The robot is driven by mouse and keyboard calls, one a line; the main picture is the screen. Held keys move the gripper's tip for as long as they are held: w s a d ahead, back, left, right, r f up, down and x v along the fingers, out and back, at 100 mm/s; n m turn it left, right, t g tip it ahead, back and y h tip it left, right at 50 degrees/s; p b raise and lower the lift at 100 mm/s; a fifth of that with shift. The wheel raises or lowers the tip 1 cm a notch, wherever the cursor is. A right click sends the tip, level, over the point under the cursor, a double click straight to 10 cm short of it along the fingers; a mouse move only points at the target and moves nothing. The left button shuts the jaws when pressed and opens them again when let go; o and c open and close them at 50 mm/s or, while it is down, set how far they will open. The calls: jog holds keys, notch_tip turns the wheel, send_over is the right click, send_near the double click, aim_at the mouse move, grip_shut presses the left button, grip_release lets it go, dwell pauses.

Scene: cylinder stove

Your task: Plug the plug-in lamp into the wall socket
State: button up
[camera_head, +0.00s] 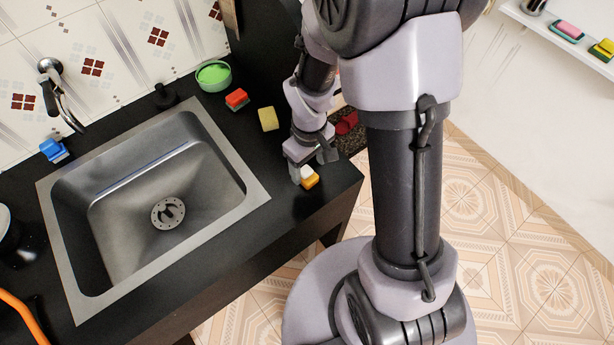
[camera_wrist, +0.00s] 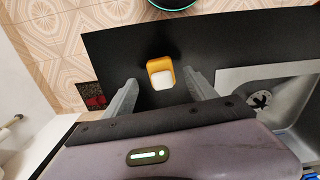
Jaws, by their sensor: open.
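A small orange and white block-like object, which looks like the plug-in lamp (camera_head: 310,182), sits on the black counter near its right front corner. It also shows in the wrist view (camera_wrist: 161,73), orange body with a white face up. My gripper (camera_head: 298,170) is right beside it in the head view. In the wrist view my gripper (camera_wrist: 160,77) is open, with one finger on each side of the lamp and gaps to both. I cannot tell how far the fingertips are above the counter. No wall socket is visible in either view.
A metal sink (camera_head: 150,210) with a faucet (camera_head: 60,95) lies to the left. A green bowl (camera_head: 213,76), a red-orange sponge (camera_head: 237,99) and a yellow sponge (camera_head: 268,119) stand behind it. A wall shelf (camera_head: 560,35) holds sponges at upper right. The tiled floor at right is clear.

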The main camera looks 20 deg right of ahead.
aim_at(309, 173)
notch_tip(309, 173, down, 4)
jog(key=shift+r+b, duration=0.1)
jog(key=shift+b, duration=0.65)
jog(key=shift+r, duration=0.1)
jog(key=c, duration=1.4)
jog(key=shift+o, duration=0.2)
